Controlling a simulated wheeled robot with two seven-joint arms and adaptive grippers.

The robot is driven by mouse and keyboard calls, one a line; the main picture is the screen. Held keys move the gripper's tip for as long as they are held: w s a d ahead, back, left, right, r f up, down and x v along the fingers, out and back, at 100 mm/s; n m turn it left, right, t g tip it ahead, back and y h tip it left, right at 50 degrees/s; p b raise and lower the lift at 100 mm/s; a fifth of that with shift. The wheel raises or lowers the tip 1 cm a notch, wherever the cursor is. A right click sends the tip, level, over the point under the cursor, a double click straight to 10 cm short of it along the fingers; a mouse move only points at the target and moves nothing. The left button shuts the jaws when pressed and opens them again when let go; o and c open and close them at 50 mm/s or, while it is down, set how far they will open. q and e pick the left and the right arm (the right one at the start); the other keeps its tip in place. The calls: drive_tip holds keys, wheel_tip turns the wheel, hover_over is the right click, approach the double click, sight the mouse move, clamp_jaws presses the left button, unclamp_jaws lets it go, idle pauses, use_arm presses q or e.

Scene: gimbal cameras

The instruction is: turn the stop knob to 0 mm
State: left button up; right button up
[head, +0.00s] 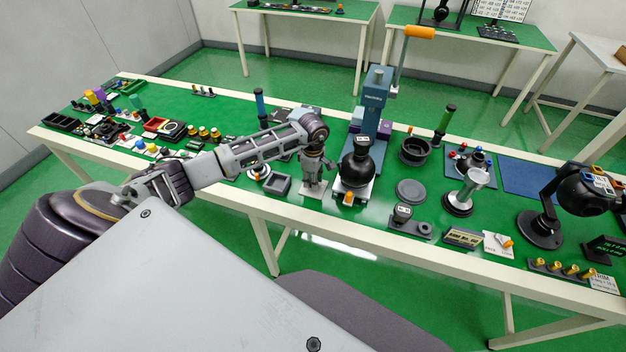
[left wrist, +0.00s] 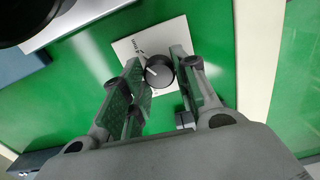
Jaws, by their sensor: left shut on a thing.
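The stop knob (left wrist: 160,70) is a round black knob with a white pointer line. It sits on a white card (left wrist: 128,47) with small dark print, of which only "mm" reads in part. The pointer faces the upper left of the left wrist view. My left gripper (left wrist: 157,72) has one finger on each side of the knob and is shut on it. In the head view my left gripper (head: 314,180) points down over the white card (head: 306,189) near the table's front edge, and hides the knob there. My right gripper is not in view.
Just right of my left gripper stands a black ball-shaped device (head: 357,171) on a white base, with a tall blue press (head: 374,95) behind it. Several other items crowd the green table.

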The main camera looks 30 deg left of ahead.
use_arm(q)
drive_tip(key=shift+n, duration=1)
drive_tip(key=shift+n+b, duration=0.3)
drive_tip(key=shift+b, duration=0.05)
drive_tip(key=shift+n, duration=1.4)
drive_tip(key=n+b, duration=0.1)
drive_tip(key=n, duration=0.1)
drive_tip(key=shift+n, duration=0.4)
drive_tip(key=n, duration=0.5)
drive_tip(key=shift+s+d, duration=0.1)
drive_tip(key=n, duration=0.7)
drive_tip(key=shift+n, duration=1.5)
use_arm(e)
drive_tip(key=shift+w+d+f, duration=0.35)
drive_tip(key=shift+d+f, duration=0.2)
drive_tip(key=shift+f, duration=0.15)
use_arm(q)
drive_tip(key=shift+n, duration=0.3)
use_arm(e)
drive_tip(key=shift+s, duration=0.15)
